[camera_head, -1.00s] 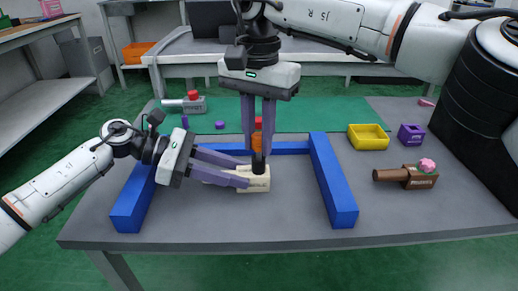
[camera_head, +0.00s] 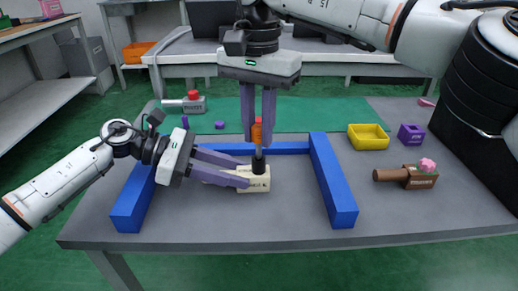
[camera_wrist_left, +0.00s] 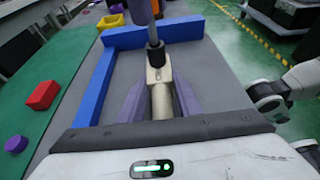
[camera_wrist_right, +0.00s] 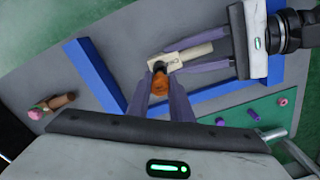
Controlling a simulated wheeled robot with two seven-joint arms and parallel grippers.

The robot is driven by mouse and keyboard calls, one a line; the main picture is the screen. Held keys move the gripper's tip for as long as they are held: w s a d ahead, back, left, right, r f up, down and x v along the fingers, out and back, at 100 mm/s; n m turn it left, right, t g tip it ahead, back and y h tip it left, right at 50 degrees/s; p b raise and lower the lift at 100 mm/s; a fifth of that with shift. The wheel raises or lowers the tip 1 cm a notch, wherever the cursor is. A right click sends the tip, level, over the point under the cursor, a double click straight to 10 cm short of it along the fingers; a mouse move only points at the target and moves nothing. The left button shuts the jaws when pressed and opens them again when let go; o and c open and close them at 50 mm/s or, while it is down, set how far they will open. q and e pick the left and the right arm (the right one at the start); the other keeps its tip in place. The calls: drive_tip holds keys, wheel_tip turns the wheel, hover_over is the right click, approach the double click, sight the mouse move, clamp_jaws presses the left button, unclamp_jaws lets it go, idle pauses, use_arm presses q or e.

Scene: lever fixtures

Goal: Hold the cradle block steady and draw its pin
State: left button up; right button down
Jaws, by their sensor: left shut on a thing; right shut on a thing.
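The cream cradle block (camera_head: 258,182) sits on the grey table inside a blue frame, with a black collar (camera_head: 259,164) upright on its top. My left gripper (camera_head: 244,175) is shut on the block from the left; the left wrist view shows its fingers on both sides of the block's rounded part (camera_wrist_left: 161,100). My right gripper (camera_head: 258,138) is above the collar, shut on the orange-topped pin (camera_head: 257,128). The pin's grey shaft (camera_wrist_left: 155,28) runs upright down into the collar. Its lower end is hidden. The orange head also shows in the right wrist view (camera_wrist_right: 160,85).
The blue frame (camera_head: 333,182) surrounds the block on the left, back and right; its front is open. To the right are a brown-handled block (camera_head: 418,177), a yellow tray (camera_head: 368,138) and a purple box (camera_head: 411,134). A red-topped grey fixture (camera_head: 193,104) stands at back left.

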drive_tip(key=shift+r, duration=1.3)
drive_tip(key=shift+r, duration=0.1)
drive_tip(key=shift+r, duration=0.9)
use_arm(q)
drive_tip(key=o, duration=1.3)
drive_tip(key=shift+c, duration=0.2)
drive_tip(key=shift+a, duration=0.1)
